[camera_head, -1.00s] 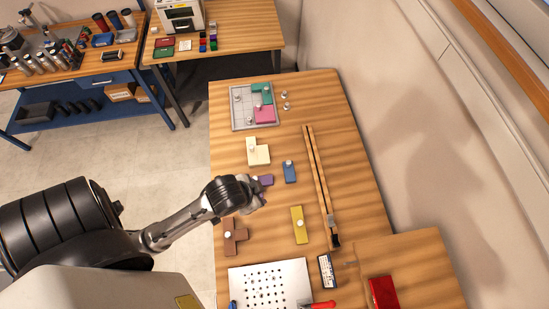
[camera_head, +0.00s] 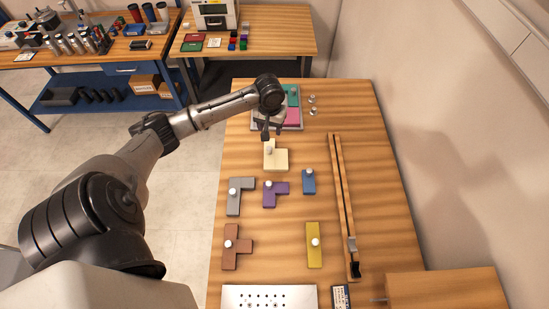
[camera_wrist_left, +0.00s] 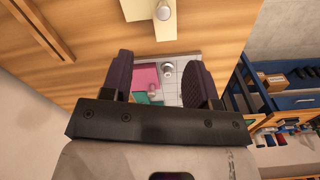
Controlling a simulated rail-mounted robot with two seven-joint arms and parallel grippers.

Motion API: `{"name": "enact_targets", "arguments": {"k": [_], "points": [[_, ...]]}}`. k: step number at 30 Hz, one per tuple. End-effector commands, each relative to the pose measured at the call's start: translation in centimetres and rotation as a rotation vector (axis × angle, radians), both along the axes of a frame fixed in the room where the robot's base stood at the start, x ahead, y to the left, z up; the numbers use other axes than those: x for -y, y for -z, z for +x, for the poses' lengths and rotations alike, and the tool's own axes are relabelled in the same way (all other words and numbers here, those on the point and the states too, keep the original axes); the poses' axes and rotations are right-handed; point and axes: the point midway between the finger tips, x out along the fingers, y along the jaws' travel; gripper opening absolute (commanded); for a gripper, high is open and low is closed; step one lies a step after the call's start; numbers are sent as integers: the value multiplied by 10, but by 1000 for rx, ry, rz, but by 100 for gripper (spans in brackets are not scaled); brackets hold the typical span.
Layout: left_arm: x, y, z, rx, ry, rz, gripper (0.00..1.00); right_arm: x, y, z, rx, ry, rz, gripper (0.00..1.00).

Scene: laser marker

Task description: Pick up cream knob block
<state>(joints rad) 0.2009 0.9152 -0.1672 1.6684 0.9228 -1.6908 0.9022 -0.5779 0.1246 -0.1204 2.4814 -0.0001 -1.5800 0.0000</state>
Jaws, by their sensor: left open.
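The cream knob block (camera_head: 280,160) lies on the wooden table, just in front of the puzzle tray, with a pale knob on its left part. My left gripper (camera_head: 271,132) is open and empty, just behind the block and above the table near the tray's front edge. In the left wrist view the gripper (camera_wrist_left: 158,68) shows two dark fingers spread apart. The cream block (camera_wrist_left: 138,10) is at the top edge there, partly cut off, with its knob (camera_wrist_left: 163,11) beyond the fingers and not between them. My right gripper is not in view.
The tray (camera_head: 298,127) holds green and pink blocks and is partly hidden by my arm. Grey (camera_head: 234,205), purple (camera_head: 271,199), blue (camera_head: 309,186), brown (camera_head: 230,260) and yellow (camera_head: 313,258) knob blocks lie nearer. A long slotted rail (camera_head: 343,195) lies right.

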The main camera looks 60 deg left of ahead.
Motion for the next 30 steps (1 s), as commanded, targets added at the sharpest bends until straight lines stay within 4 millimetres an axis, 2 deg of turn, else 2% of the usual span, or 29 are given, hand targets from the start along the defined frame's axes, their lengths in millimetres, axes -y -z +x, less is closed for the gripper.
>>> {"name": "enact_targets", "arguments": {"k": [5, 15, 26, 30], "points": [[2, 17, -2, -12, -50, -15, 54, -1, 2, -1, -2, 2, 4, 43], [1, 72, -2, -11, -50, -15, 54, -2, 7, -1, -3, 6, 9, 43], [1, 94, -2, -9, -47, -13, 54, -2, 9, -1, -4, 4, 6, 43], [-2, 112, -4, -9, -49, -13, 54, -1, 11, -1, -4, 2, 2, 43]]}}
